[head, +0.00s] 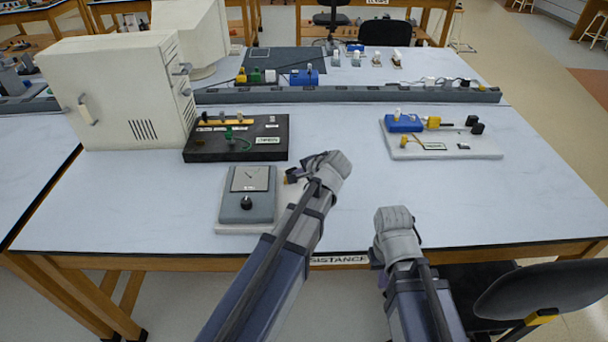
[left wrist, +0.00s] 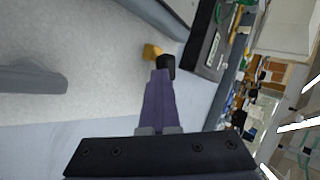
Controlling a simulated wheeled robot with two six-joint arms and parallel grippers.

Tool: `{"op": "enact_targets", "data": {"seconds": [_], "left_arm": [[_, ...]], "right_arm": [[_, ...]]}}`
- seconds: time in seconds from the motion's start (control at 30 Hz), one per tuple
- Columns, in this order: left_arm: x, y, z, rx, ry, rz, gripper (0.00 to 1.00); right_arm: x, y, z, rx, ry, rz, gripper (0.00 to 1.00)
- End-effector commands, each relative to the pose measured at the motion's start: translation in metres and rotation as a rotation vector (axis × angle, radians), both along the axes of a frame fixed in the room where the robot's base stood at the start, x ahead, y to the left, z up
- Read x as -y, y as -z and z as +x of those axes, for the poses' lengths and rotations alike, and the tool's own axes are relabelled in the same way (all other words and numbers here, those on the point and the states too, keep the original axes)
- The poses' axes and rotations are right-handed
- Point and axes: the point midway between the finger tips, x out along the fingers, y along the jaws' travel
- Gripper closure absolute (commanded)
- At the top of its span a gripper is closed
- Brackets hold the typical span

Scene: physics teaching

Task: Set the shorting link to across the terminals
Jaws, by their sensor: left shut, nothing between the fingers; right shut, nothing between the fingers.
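A grey meter (head: 247,195) with a dial and black knob stands on a white base at the table's front. My left gripper (head: 292,177) is over the right part of that base. In the left wrist view its purple fingers (left wrist: 160,76) are shut and empty, with the tips beside a small black piece (left wrist: 166,63) and a yellow piece (left wrist: 151,52). I cannot tell whether they touch, or whether either piece is the shorting link. My forearm hides part of the base. My right gripper (head: 377,258) is shut and empty near the table's front edge.
A black board (head: 270,150) with yellow and green parts lies behind the meter. A large cream box (head: 120,95) stands at left. A white board (head: 440,152) with blue and yellow parts is at right. A grey rail (head: 350,95) crosses behind. The table's right front is clear.

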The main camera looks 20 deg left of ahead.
Motion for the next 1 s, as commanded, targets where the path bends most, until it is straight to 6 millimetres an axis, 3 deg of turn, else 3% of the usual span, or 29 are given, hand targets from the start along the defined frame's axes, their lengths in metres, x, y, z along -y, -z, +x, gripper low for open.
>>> {"op": "enact_targets", "data": {"seconds": [0.23, 0.77, 1.0], "left_arm": [[-0.002, 0.000, 0.001, -0.001, -0.006, 0.003, 1.00], [0.015, 0.000, 0.002, 0.000, -0.004, 0.000, 1.00], [0.017, 0.001, -0.011, -0.001, -0.004, 0.001, 1.00]], "right_arm": [[0.000, 0.001, 0.000, 0.000, 0.000, 0.000, 1.00], [0.000, 0.000, 0.000, 0.000, 0.000, 0.000, 1.00], [0.000, 0.001, 0.000, 0.000, 0.000, 0.000, 1.00]]}}
